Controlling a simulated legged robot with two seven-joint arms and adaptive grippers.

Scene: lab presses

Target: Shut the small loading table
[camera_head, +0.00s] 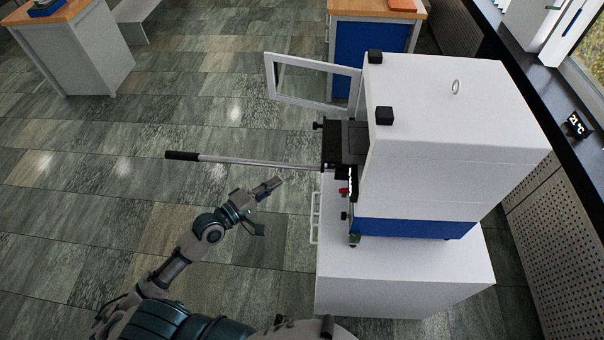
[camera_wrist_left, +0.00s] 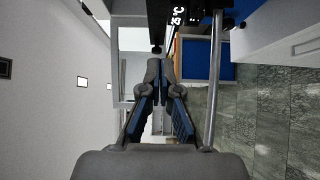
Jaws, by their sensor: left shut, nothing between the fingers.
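The press is a white box (camera_head: 450,110) with a blue lower band, standing on a white base cabinet (camera_head: 400,280). Its small loading table (camera_head: 342,146) looks like a dark plate sticking out on the left side, below the open door frame (camera_head: 315,88). My left gripper (camera_head: 276,184) is shut and empty, in front of the press and below the long lever, apart from the table. In the left wrist view the shut fingers (camera_wrist_left: 158,78) point toward dark press parts at the top; the table's outline is unclear there. My right gripper is not in view.
A long metal lever with a black handle (camera_head: 182,156) reaches left from the press, close to my left gripper; its rod (camera_wrist_left: 214,85) also shows in the left wrist view. A perforated panel (camera_head: 555,230) is at the right.

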